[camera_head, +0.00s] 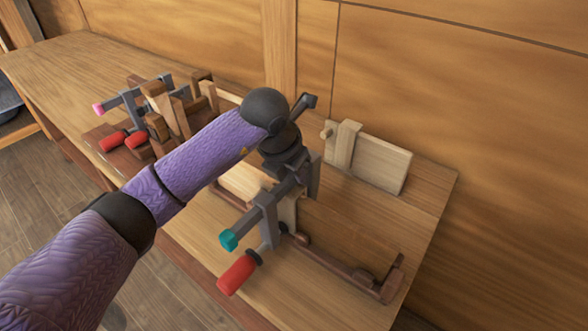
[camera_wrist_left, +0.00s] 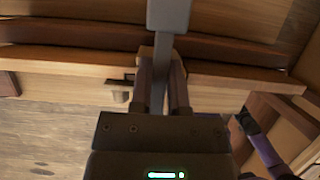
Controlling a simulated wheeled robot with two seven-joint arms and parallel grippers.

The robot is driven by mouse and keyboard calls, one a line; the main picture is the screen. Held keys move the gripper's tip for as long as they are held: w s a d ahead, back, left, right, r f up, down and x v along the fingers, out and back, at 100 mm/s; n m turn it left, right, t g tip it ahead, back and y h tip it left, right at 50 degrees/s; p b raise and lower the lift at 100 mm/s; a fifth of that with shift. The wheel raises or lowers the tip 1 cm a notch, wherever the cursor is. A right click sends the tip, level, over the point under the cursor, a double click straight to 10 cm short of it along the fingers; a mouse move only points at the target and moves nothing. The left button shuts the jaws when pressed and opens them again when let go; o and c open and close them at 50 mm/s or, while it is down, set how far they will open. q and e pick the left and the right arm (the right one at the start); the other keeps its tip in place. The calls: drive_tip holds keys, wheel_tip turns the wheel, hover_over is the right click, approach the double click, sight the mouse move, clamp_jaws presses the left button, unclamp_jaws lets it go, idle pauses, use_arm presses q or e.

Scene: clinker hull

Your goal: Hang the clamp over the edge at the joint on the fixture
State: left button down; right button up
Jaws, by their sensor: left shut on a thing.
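My left gripper (camera_head: 292,168) is shut on the grey bar of a clamp (camera_head: 268,215). The clamp has a teal pad and a red handle, which hang toward the front of the bench. In the left wrist view its bar (camera_wrist_left: 168,15) runs up between the fingers (camera_wrist_left: 160,88). The fixture shows as pale planks (camera_head: 240,182) and a dark wooden rail (camera_head: 340,266) below and behind the clamp. In the wrist view the planks (camera_wrist_left: 225,76) lie under the fingers, which hide part of the joint. I cannot tell whether the clamp touches the edge. My right gripper is not in view.
A wooden rack (camera_head: 160,110) with other clamps, red handles and a pink pad stands at the back left of the bench. A pale upright board (camera_head: 378,165) with a block stands near the wall. The bench (camera_head: 425,195) is clear at the right.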

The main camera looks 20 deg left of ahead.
use_arm(q)
drive_tip(key=shift+s+a, duration=0.1)
drive_tip(key=shift+s, duration=0.25)
idle(0.5)
drive_tip(key=c, duration=0.5)
unclamp_jaws()
drive_tip(key=shift+f, duration=0.1)
drive_tip(key=shift+c, duration=0.2)
drive_tip(key=p+v, duration=0.2)
drive_tip(key=v, duration=0.8)
